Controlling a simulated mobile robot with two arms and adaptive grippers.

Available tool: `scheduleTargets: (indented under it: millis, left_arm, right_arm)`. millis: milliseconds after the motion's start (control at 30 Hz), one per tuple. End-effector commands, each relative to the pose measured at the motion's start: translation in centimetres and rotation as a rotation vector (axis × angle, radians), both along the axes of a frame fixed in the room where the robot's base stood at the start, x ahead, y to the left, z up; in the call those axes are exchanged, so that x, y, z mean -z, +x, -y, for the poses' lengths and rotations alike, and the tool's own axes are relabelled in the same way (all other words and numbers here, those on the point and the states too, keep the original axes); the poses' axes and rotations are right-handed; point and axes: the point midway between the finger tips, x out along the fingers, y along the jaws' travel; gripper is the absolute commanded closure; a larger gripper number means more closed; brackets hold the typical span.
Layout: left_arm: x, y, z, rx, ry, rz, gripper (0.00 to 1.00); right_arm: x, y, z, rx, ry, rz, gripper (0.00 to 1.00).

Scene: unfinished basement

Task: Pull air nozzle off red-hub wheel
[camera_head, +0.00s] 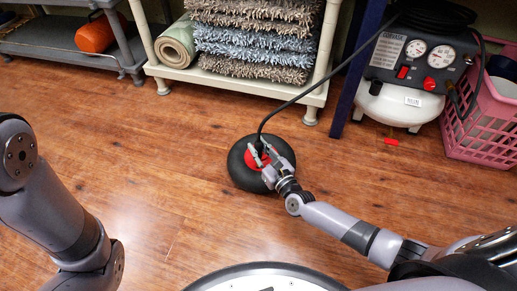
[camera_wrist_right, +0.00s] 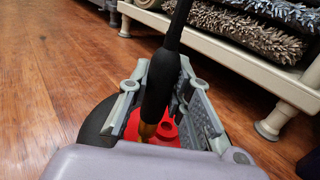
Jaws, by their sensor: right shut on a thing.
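The red-hub wheel (camera_head: 238,171) lies flat on the wood floor, its black tire around a red hub (camera_head: 254,160). It also shows in the right wrist view, with the red hub (camera_wrist_right: 165,130) behind the fingers. My right gripper (camera_head: 262,154) is over the hub, shut on the black air nozzle (camera_wrist_right: 161,88). The nozzle stands nearly upright between the fingers, its brass end down against the view of the red hub. Whether that end is seated on the valve is hidden. My left arm shows at the left of the head view, but its gripper does not.
A black hose (camera_head: 310,91) runs from the nozzle to the air compressor (camera_head: 408,75) at upper right. A pink basket (camera_head: 487,125) stands beside it. A cream shelf (camera_head: 235,82) with folded rugs is behind the wheel. The floor left of the wheel is clear.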

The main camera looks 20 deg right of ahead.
Motion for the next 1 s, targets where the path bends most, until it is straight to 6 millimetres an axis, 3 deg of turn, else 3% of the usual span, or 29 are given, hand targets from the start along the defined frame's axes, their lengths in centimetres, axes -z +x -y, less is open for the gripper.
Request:
scheduleTargets:
  millis: [1000]
  left_arm:
    - [-1.7,0.0,0.0,0.000,0.000,0.000,0.60]
  right_arm:
    - [-2.1,0.0,0.0,0.000,0.000,-0.001,1.00]
